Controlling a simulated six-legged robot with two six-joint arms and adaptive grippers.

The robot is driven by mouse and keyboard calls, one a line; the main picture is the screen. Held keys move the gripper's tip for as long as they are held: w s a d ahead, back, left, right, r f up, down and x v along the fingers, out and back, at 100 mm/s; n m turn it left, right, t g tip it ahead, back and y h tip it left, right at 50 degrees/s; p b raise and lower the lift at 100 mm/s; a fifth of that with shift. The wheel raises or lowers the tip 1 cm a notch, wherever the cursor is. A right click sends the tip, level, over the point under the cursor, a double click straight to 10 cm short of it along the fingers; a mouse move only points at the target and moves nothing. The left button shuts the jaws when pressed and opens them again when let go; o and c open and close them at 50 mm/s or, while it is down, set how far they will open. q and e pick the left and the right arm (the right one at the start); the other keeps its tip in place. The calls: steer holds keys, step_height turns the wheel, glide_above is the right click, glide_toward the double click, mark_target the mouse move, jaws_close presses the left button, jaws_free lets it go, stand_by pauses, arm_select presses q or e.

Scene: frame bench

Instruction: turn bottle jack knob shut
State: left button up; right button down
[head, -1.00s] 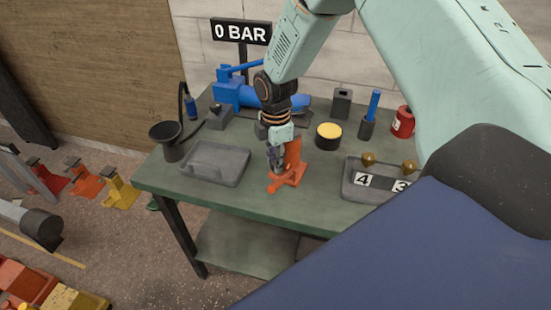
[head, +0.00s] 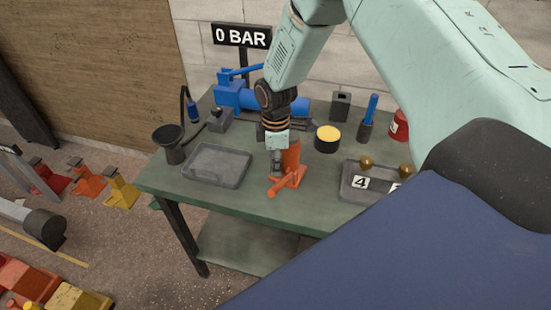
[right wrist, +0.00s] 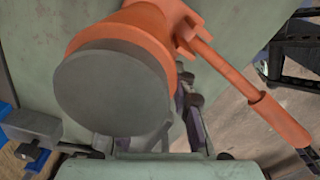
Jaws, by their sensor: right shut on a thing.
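The orange bottle jack (head: 292,158) stands upright on the green bench (head: 235,200), near its front edge. In the right wrist view its round grey top (right wrist: 112,90) fills the left middle, with orange body (right wrist: 150,18) behind it and an orange lever socket (right wrist: 270,108) sloping down to the right. My right gripper (head: 276,170) points down at the left side of the jack, low by its base. Its dark fingers (right wrist: 190,108) show partly beside the grey top and are shut at the jack's knob. The knob itself is hidden. My left gripper is out of view.
A grey tray (head: 217,165) and a black funnel (head: 168,142) stand left of the jack. A blue pump (head: 262,101) and a "0 BAR" sign (head: 242,36) are behind. A yellow-topped tin (head: 327,138) and a numbered grey tray (head: 350,190) stand to the right.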

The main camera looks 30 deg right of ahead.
steer(key=shift+m+p, duration=0.45)
steer(key=shift+m, duration=0.55)
steer(key=c, duration=1.4)
jaws_free()
steer(key=shift+r, duration=0.15)
step_height(320, 180, up, 12)
steer(key=shift+f, duration=0.1)
